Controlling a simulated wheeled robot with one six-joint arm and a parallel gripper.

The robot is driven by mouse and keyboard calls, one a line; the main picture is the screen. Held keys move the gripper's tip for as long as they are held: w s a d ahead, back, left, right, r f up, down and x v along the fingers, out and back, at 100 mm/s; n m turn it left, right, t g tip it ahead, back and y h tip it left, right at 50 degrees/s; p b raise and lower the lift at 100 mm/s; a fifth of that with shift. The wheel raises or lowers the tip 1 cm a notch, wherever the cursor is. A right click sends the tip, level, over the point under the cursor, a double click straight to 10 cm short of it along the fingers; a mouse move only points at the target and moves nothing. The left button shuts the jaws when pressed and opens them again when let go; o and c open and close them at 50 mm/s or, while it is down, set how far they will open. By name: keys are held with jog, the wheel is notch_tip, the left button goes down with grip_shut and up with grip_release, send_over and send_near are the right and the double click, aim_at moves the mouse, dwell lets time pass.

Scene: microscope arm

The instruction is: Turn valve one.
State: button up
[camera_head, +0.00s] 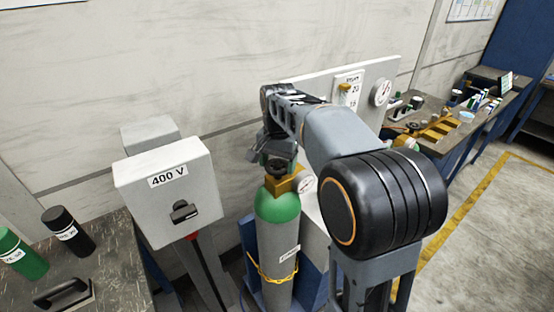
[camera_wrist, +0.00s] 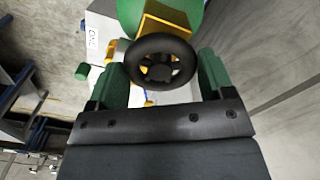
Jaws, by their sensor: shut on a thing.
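A grey gas cylinder with a green top (camera_head: 277,207) stands upright below my gripper (camera_head: 279,160). A brass valve body (camera_head: 284,187) sits on top of it and also shows in the wrist view (camera_wrist: 165,24). In the wrist view a black valve handwheel (camera_wrist: 160,47) lies between the two green finger pads of my gripper (camera_wrist: 162,74). The gripper is shut on this handwheel. In the head view the gripper mostly hides the wheel. I cannot read a valve number on it.
A white box marked 400 V (camera_head: 160,200) stands close left of the cylinder. A yellow chain (camera_head: 272,272) crosses the cylinder. A wall panel with a gauge (camera_head: 381,91) is behind my arm. A cluttered bench (camera_head: 440,146) is at right; open floor (camera_head: 515,220) lies beyond.

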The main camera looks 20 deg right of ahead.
aim_at(278, 165)
jog(key=m+p, duration=0.1)
jog(key=m, duration=0.5)
jog(key=shift+m, duration=0.3)
dwell(0.4)
jog(key=o, duration=0.9)
notch_tip(278, 165, up, 14)
jog(key=shift+f+p, duration=0.1)
jog(key=shift+p, duration=0.4)
